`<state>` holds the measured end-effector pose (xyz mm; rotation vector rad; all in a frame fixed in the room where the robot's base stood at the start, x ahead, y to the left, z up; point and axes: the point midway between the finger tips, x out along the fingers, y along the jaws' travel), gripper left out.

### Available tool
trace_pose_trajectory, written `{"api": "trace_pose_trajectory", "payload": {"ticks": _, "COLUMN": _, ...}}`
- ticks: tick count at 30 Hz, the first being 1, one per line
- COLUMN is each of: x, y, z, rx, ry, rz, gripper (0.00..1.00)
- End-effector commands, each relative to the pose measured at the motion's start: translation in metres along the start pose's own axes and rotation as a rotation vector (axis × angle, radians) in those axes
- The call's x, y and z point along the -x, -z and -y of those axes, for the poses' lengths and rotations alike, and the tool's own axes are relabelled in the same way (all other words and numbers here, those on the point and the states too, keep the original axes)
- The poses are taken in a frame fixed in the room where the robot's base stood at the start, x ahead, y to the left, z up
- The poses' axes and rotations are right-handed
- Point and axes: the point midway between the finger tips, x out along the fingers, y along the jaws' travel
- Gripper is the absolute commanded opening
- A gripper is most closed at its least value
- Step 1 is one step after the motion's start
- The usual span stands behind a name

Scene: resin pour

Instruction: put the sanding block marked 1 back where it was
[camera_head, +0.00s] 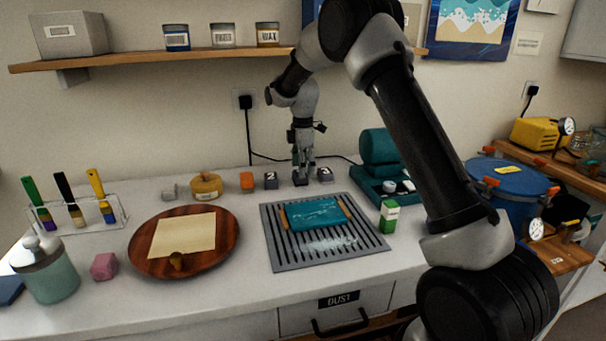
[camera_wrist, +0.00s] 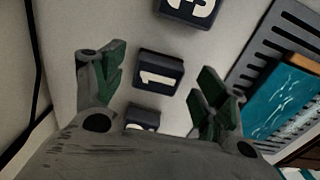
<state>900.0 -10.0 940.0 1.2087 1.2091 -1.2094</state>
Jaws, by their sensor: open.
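The sanding block marked 1 (camera_wrist: 158,72) is dark with a white label and lies on the white counter, between two similar dark blocks. In the head view the same block (camera_head: 300,181) shows just below my gripper (camera_head: 303,168). In the wrist view my gripper (camera_wrist: 161,82) is open, with one green-padded finger on each side of the block. The fingers appear apart from the block, and nothing is held. I cannot tell how far the fingertips are above the counter.
A dark block marked 2 (camera_head: 270,180) and an orange block (camera_head: 247,181) lie left. Another dark block (camera_head: 325,174) lies right. A slotted grey grate (camera_head: 285,257) with a teal board (camera_head: 313,215) is in front. A teal machine (camera_head: 378,151) stands to the right.

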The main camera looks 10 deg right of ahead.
Motion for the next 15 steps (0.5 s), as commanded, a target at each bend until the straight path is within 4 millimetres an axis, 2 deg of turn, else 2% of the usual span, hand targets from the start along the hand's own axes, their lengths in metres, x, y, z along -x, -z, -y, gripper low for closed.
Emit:
{"api": "trace_pose_trajectory", "payload": {"ticks": 3, "x": 0.023, "y": 0.000, "z": -0.001, "rx": 0.000, "ry": -0.003, "rz": -0.001, "gripper": 0.73}}
{"api": "trace_pose_trajectory", "payload": {"ticks": 6, "x": 0.037, "y": 0.000, "z": -0.001, "rx": 0.000, "ry": -0.002, "rz": -0.001, "gripper": 0.73}}
{"api": "trace_pose_trajectory", "payload": {"ticks": 10, "x": 0.047, "y": 0.000, "z": 0.000, "rx": 0.000, "ry": 0.000, "rz": 0.000, "gripper": 0.73}}
{"api": "trace_pose_trajectory", "payload": {"ticks": 15, "x": 0.049, "y": 0.000, "z": 0.000, "rx": 0.000, "ry": 0.000, "rz": 0.000, "gripper": 0.73}}
